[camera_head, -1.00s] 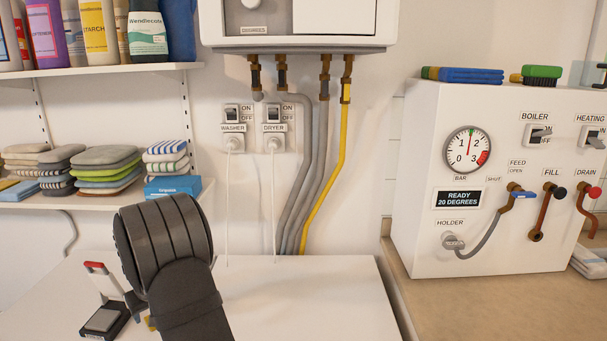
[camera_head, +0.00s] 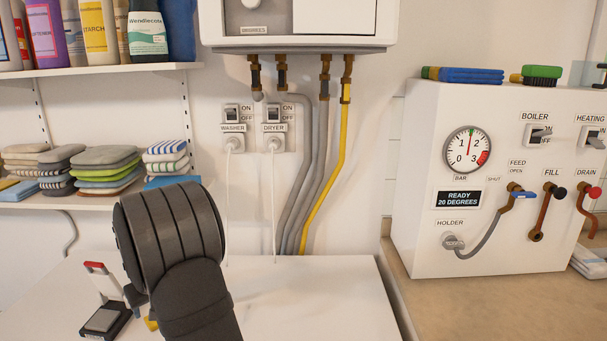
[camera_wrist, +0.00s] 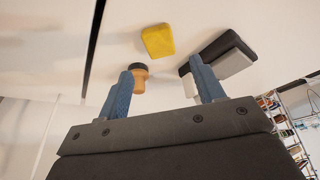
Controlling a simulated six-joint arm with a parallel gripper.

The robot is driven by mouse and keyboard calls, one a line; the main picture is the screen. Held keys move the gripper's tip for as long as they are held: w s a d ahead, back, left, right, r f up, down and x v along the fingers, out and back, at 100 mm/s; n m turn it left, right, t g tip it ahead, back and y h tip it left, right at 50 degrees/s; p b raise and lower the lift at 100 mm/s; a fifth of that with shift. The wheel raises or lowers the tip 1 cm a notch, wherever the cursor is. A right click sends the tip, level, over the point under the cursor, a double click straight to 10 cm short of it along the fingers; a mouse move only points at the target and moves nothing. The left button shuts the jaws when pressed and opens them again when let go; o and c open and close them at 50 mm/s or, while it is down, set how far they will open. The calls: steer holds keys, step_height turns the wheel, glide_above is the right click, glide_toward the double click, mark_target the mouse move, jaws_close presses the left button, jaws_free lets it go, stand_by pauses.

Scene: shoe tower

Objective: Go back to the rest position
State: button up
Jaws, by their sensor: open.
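My gripper (camera_wrist: 164,84) shows in the wrist view with its two blue fingers well apart and nothing between them. Beyond the fingertips, on a white surface, lie a yellow block (camera_wrist: 158,40), a small orange-brown piece with a dark top (camera_wrist: 140,76) and a black and grey object (camera_wrist: 226,58). How high the gripper is above them I cannot tell.
A black and grey item with an upright red-tipped part (camera_head: 105,318) sits left of my arm. Shelves with folded cloths (camera_head: 105,160) and bottles (camera_head: 98,30) are behind. A white boiler panel (camera_head: 420,180) stands right. The white top right of my arm is clear.

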steer(key=v, duration=0.5)
steer(key=x, duration=1.2)
steer(key=shift+f, duration=0.35)
steer(key=r, duration=0.5)
steer(key=shift+w+d, duration=0.1)
steer(key=shift+d, duration=0.15)
steer(key=w+d+r, duration=0.1)
steer(key=d+r, duration=0.5)
steer(key=d, duration=0.6)
steer(key=d+f+m+h, duration=0.1)
steer(key=d+f+m, duration=0.1)
steer(key=d, duration=0.8)
steer(key=s+d+f+m+h, duration=0.1)
steer(key=d+f+m, duration=0.2)
steer(key=d, duration=0.7)
steer(key=d+f+m+t+h, duration=0.1)
steer(key=d+m, duration=0.3)
steer(key=d, duration=0.5)
steer(key=shift+s+d+f, duration=0.3)
steer(key=shift+d+f, duration=0.1)
steer(key=shift+f, duration=0.3)
steer(key=shift+n, duration=0.9)
steer(key=a, duration=0.3)
steer(key=w+a, duration=0.1)
steer(key=a, duration=0.7)
steer(key=shift+w+r, duration=0.3)
steer(key=shift+r, duration=0.1)
steer(key=shift+y, duration=0.3)
